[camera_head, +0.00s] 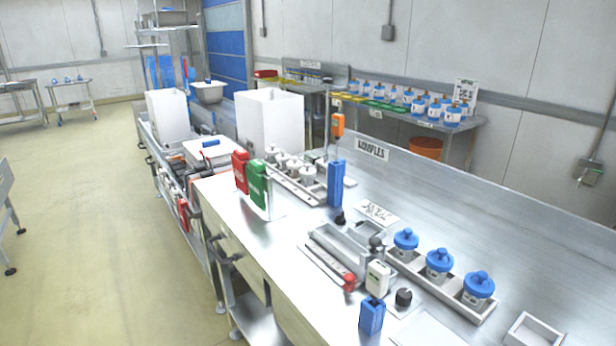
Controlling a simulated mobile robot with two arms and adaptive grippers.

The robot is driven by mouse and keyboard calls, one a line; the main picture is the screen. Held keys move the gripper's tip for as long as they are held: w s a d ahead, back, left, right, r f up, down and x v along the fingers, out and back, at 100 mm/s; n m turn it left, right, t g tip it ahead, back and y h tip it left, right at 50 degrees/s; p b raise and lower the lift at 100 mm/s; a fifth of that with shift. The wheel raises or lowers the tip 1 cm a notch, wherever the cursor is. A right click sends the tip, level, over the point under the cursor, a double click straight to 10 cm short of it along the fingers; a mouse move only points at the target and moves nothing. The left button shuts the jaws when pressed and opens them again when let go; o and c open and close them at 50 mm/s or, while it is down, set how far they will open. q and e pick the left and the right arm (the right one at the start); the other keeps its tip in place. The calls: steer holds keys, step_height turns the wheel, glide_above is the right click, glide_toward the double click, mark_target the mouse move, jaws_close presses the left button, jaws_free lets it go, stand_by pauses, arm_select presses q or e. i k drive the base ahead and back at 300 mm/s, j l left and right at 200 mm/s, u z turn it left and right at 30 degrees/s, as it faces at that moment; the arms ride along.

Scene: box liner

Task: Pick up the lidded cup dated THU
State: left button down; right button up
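Three cups with blue knobbed lids stand upright in a row in a pale tray (430,280) on the steel counter at the right: a left one (405,244), a middle one (438,265) and a right one (478,290). Any date on them is too small to read, so I cannot tell which says THU. More small white lidded containers (290,165) stand in a second tray farther back. Neither of my grippers is in view.
Close to the cups are a blue box (371,316), a white bottle (377,278), a black knob (403,297) and a metal trough (345,245). An empty small tray (533,330) lies at the right. Red and green holders (258,184) stand on the counter's left edge.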

mark_target(307, 175)
steer(key=i+j, duration=0.15)
steer(key=j, duration=0.25)
steer(key=i+j+z, duration=0.15)
steer(key=j, duration=0.25)
steer(key=i+j, duration=0.1)
steer(key=j, duration=0.3)
steer(key=i+j+z, duration=0.1)
steer(key=j, duration=0.35)
